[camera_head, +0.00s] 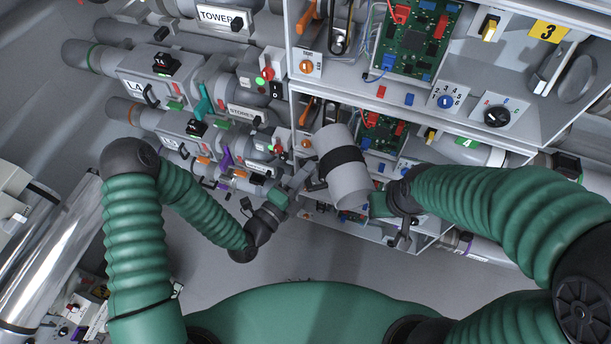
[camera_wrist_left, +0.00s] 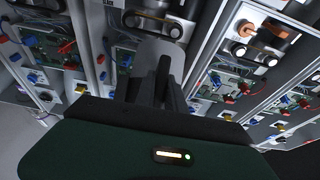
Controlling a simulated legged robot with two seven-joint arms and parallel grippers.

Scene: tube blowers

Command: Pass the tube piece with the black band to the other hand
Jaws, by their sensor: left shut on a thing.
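The grey tube piece (camera_head: 348,184) has a wide black band (camera_head: 341,162) around its middle. It is held tilted in the air in front of the panels. My left gripper (camera_head: 312,182) reaches it from the left and is shut on it near the band. In the left wrist view the tube piece (camera_wrist_left: 150,52) lies straight ahead, against the fingers of my left gripper (camera_wrist_left: 163,78). My right gripper (camera_head: 394,209) is close to the lower right end of the tube piece. Its fingers are partly hidden, and I cannot tell whether they touch the tube.
Grey cabinets with a green circuit board (camera_head: 420,40), knobs and switches stand just behind the tube piece. Labelled pipes with valves (camera_head: 160,90) line the wall at left. The floor (camera_head: 320,262) below the grippers looks clear.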

